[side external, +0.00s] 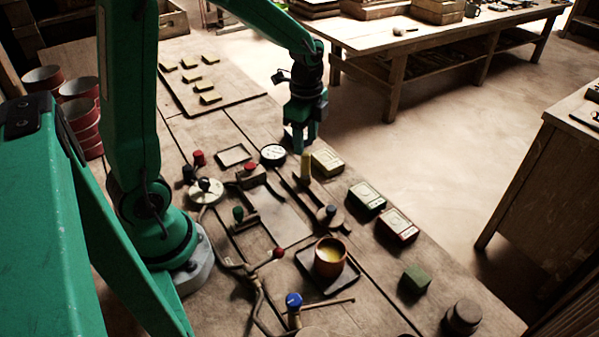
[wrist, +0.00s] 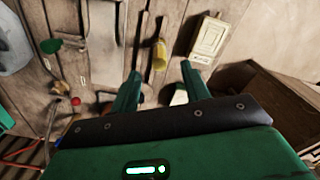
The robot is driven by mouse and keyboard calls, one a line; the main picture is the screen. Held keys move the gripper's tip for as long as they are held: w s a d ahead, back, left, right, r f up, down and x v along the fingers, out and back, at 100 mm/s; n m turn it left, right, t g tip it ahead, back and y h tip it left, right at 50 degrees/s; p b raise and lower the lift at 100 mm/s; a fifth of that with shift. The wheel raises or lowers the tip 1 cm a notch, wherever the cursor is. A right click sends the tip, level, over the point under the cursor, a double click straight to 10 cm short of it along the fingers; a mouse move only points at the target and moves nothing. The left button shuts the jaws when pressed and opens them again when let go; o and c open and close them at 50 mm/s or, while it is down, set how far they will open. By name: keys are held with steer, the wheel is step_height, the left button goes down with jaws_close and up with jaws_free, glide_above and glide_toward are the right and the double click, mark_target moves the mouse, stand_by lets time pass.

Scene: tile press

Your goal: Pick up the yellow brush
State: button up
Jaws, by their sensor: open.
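What looks like the yellow brush (side external: 306,166) shows in the side view as a short yellow upright piece on the bench, just below my gripper (side external: 301,148). It also shows in the wrist view (wrist: 160,54), a little beyond the space between the fingertips and roughly centred between them. My gripper (wrist: 160,70) is open and empty, with its fingers pointing down in the side view. I cannot tell the exact height gap between the fingertips and the yellow piece. Its bristles cannot be made out.
A tan box (side external: 328,162) stands close to the right of the yellow piece, with a round dial (side external: 273,154) to the left. A brown pot (side external: 330,258) stands on a dark tray nearer the camera.

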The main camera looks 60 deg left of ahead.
mark_target(305, 164)
steer(key=shift+f, duration=0.25)
steer(key=shift+f, duration=1.2)
steer(key=shift+f, duration=0.1)
steer(key=shift+f, duration=2.5)
jaws_close()
